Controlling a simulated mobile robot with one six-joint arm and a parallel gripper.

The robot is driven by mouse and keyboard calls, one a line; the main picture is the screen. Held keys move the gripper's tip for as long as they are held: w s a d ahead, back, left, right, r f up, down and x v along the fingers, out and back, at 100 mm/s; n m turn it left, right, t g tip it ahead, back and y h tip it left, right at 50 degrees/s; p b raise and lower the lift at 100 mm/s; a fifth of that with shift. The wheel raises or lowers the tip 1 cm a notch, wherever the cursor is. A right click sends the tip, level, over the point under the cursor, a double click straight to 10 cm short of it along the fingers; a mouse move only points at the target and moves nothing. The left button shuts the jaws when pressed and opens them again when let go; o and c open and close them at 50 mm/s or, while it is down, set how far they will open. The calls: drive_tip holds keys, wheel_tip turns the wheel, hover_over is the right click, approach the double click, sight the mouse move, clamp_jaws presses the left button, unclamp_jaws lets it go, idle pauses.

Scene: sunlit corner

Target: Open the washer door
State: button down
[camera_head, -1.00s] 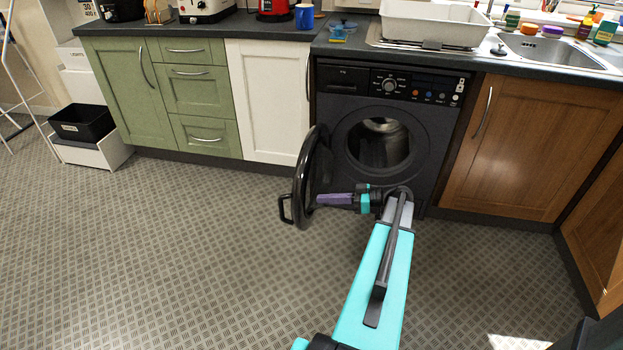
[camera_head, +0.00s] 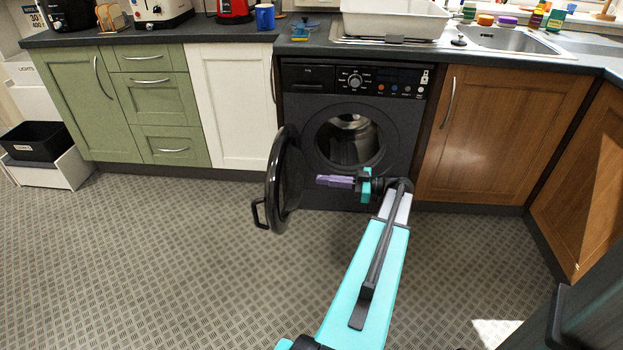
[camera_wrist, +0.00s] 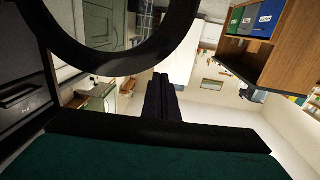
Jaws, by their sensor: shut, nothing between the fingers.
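The black washer (camera_head: 352,130) stands under the counter in the head view, its round drum opening (camera_head: 350,141) showing. Its round door (camera_head: 284,180) is swung wide open to the left, roughly edge-on to the camera, with a black handle (camera_head: 259,214) at its outer edge. My gripper (camera_head: 322,180) is in front of the washer, to the right of the door and on its inner side. Its fingers are shut, empty and point left at the door; contact cannot be told. In the wrist view the dark fingers (camera_wrist: 162,98) show below the curved door rim (camera_wrist: 112,58).
Green cabinets (camera_head: 160,105) and a white cabinet (camera_head: 234,105) stand left of the washer, a brown wooden cabinet (camera_head: 500,135) right. A black bin (camera_head: 38,141) sits far left. The patterned floor (camera_head: 150,260) in front is clear.

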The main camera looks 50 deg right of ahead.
sight(276, 175)
drive_tip(key=b+x, duration=0.1)
drive_tip(key=x, duration=1.2)
drive_tip(key=shift+w, duration=0.2)
drive_tip(key=shift+a+b, duration=0.1)
drive_tip(key=shift+b, duration=0.2)
